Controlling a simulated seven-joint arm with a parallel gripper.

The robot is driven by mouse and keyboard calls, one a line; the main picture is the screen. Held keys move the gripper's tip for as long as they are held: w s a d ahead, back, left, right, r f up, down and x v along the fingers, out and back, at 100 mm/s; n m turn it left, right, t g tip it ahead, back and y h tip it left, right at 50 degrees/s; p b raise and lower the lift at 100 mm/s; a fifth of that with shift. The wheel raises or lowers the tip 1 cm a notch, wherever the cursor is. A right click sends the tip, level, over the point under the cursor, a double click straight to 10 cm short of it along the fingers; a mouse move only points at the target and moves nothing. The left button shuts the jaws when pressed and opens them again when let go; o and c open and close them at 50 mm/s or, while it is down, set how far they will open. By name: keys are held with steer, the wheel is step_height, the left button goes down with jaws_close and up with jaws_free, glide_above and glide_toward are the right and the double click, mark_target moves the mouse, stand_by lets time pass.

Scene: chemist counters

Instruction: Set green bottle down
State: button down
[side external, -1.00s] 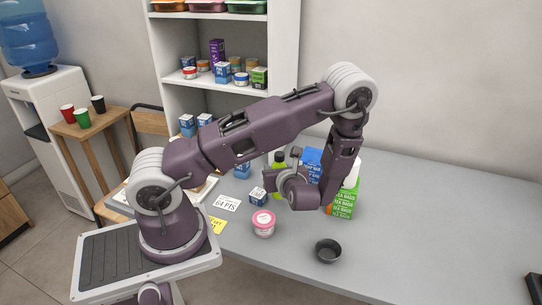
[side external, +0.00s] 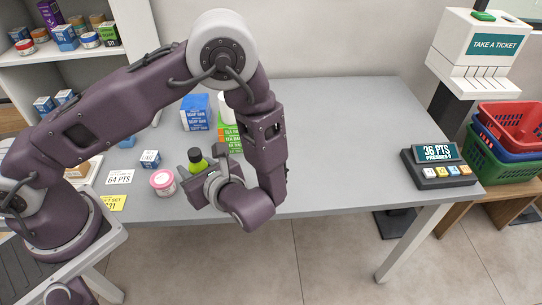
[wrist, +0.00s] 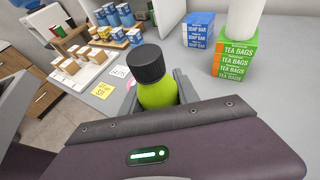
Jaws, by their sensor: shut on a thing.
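The green bottle (side external: 197,160), yellow-green with a black cap, is held upright in my gripper (side external: 197,178) near the front edge of the grey counter (side external: 345,140). In the wrist view the bottle (wrist: 157,92) stands between the two fingers, which are shut on it. Its lower part is hidden by my gripper. I cannot tell whether its base touches the counter.
A pink jar (side external: 163,182) is just left of my gripper. A blue soap bar box (side external: 195,112) and green tea bags boxes (wrist: 235,55) stand behind, with a white item (wrist: 245,18) on top. The counter's right is clear up to the points display (side external: 438,165).

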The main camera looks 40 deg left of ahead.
step_height(320, 180, up, 10)
steer(key=w+d+m+t+h, duration=0.4)
steer(key=w+m+t, duration=0.15)
steer(key=w, duration=0.85)
steer(key=w+d+m+t+h, duration=0.4)
steer(key=w+m, duration=0.2)
steer(key=w, duration=0.9)
step_height(320, 180, down, 14)
steer(key=shift+w+d, duration=0.1)
steer(key=shift+d, duration=0.05)
steer(key=shift+f+t, duration=0.25)
steer(key=shift+f, duration=0.15)
steer(key=shift+f, duration=0.15)
steer(key=c, duration=0.9)
jaws_free()
